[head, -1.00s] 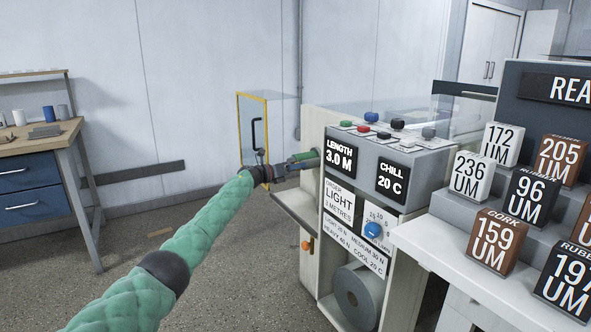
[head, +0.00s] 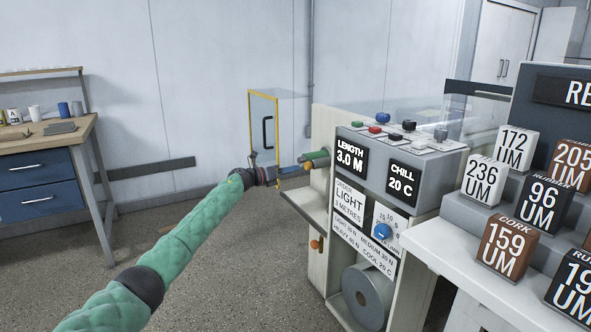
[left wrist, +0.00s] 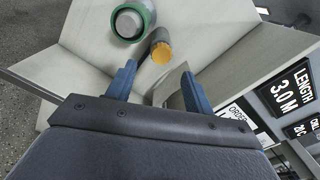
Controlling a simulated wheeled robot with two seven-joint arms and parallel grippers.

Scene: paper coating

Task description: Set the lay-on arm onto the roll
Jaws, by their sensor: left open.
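The coating machine (head: 402,180) stands right of centre in the head view. A green-ringed grey cylinder (head: 316,158) sticks out of its left side; it also shows at the top of the left wrist view (left wrist: 130,20). An orange-ended short bar (left wrist: 160,50) lies beside it; I cannot tell which part is the lay-on arm. My left gripper (head: 296,168) is open and empty, just left of the green cylinder. In the left wrist view its blue fingers (left wrist: 158,70) point at the orange end, one on either side and short of it. A grey roll (head: 366,297) sits in the machine's lower opening.
A grey shelf (head: 308,212) juts from the machine below my gripper, with an orange knob (head: 317,244) under it. A yellow-framed clear door (head: 263,120) stands behind. Labelled blocks (head: 508,243) fill the right-hand stand. A workbench (head: 50,150) is far left.

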